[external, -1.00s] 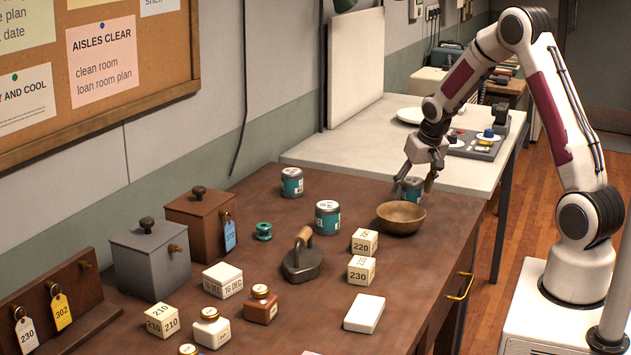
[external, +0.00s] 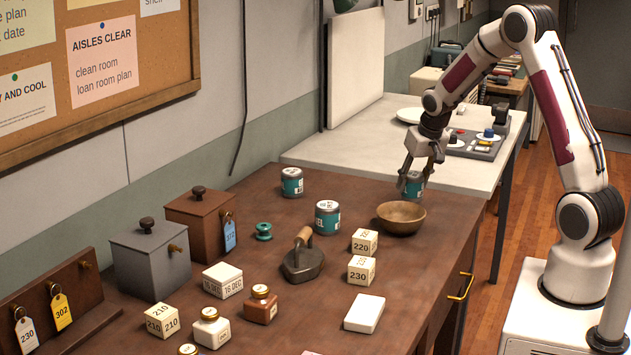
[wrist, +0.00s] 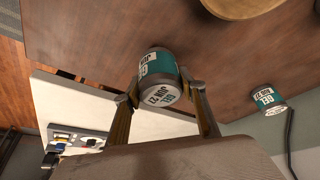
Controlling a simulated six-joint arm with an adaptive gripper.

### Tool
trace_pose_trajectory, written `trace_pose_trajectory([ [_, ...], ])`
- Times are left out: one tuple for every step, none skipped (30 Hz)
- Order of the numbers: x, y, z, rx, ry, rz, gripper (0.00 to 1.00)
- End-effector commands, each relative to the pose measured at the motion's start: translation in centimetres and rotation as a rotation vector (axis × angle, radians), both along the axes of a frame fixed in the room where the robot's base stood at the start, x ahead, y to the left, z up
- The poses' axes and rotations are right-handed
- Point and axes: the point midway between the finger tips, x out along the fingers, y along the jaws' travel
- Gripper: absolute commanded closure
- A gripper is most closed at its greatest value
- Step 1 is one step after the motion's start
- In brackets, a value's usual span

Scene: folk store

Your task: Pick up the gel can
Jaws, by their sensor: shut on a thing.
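The held gel can (external: 414,186) is teal and grey with a white label, near the far right end of the brown table. My gripper (external: 413,176) is shut on it, with one finger on each side. In the wrist view the gel can (wrist: 158,66) sits between the two fingertips (wrist: 160,92), its label reading GEL. Two similar teal cans stand on the table, one at the back (external: 292,182) and one nearer the middle (external: 327,217). One similar can (wrist: 268,100) also shows at the right of the wrist view.
A wooden bowl (external: 401,217) stands just in front of the held can. An iron (external: 302,262), number blocks (external: 361,269) and boxes (external: 150,260) occupy the table's middle and left. A pale table (external: 345,145) with a control panel (external: 474,145) lies behind.

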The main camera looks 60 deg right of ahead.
Motion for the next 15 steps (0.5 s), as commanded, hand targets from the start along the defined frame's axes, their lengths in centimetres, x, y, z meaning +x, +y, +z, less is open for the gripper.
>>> trace_pose_trajectory([
  [0.1,0.0,0.8,-0.002,-0.004,0.000,0.84],
  [0.1,0.0,1.1,-0.002,-0.004,-0.001,0.84],
  [0.1,0.0,1.7,-0.002,-0.004,-0.001,0.84],
  [0.1,0.0,2.1,-0.002,-0.004,-0.001,0.84],
  [0.1,0.0,2.6,-0.002,-0.005,-0.001,0.84],
  [0.1,0.0,3.2,-0.002,-0.004,-0.001,0.84],
  [0.1,0.0,3.6,-0.002,-0.005,-0.001,0.84],
  [0.1,-0.1,4.1,-0.003,-0.004,0.000,0.84],
  [0.1,0.0,4.7,-0.002,-0.004,0.000,0.84],
  [0.1,0.0,5.1,-0.002,-0.004,0.000,0.84],
  [0.1,0.0,5.5,-0.001,-0.003,-0.001,0.84],
  [0.1,0.0,6.0,-0.002,-0.004,-0.001,0.84],
  [0.1,0.0,6.4,-0.002,-0.004,-0.001,0.84],
  [0.0,0.0,6.7,-0.001,-0.003,-0.001,0.84],
  [0.0,0.0,7.1,-0.001,-0.003,-0.001,0.84],
])
